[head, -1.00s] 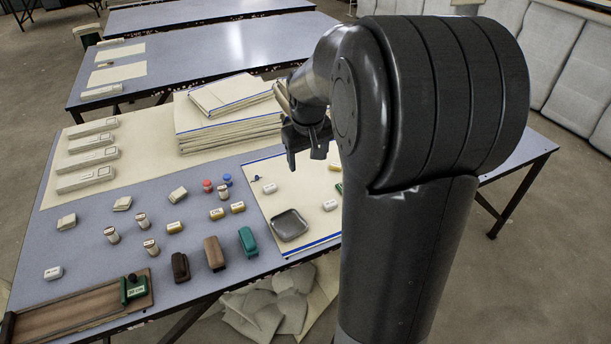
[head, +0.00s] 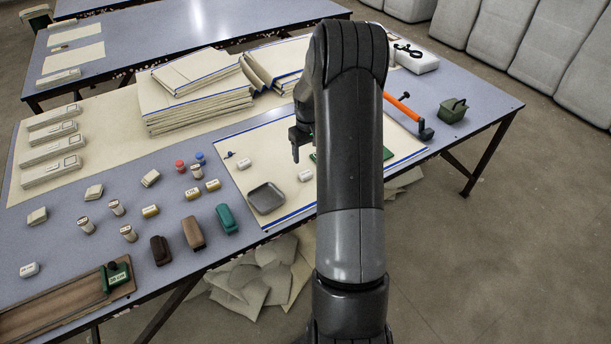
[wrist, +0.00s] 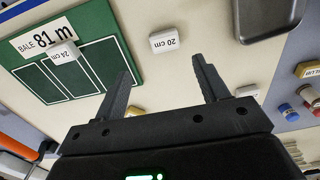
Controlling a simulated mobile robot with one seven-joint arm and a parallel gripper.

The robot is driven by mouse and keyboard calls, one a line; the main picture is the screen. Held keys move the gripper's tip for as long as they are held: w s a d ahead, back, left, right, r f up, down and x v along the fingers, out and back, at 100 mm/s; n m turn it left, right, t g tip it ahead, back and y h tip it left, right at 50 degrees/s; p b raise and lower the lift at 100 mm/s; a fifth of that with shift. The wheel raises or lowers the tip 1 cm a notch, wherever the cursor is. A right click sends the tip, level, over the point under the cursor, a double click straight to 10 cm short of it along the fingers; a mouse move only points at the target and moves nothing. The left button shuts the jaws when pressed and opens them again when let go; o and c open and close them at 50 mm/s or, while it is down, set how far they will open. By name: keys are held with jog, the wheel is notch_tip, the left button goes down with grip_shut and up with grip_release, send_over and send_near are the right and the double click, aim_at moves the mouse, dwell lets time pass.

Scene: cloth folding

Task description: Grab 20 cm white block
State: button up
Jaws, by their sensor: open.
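The white block marked 20 cm (wrist: 164,41) lies on a cream cloth sheet (wrist: 205,18) in the wrist view. It is just beyond the fingertips of my gripper (wrist: 161,66), roughly between their lines and apart from them. My gripper is open and empty. In the head view the block (head: 305,176) lies between the dark tray and my arm, and my gripper (head: 296,153) hangs behind it. A second white block (wrist: 247,90) lies beyond my right finger; its label is unreadable. A white block marked 24 cm (wrist: 65,52) lies on the green board.
The dark tray (head: 266,198) is left of the 20 cm block in the head view. The green board (wrist: 105,68) is on its other side. Stacked cloth (head: 190,95) stands behind. An orange-handled tool (head: 399,106) lies right. Cream sheet around the block is bare.

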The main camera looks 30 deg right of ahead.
aim_at(305, 172)
notch_tip(305, 172, down, 4)
jog(key=shift+r, duration=0.2)
jog(key=f, duration=0.5)
jog(key=shift+w+a, duration=0.2)
jog(key=shift+a, duration=0.2)
jog(key=c, duration=1.1)
jog(key=shift+o, duration=0.2)
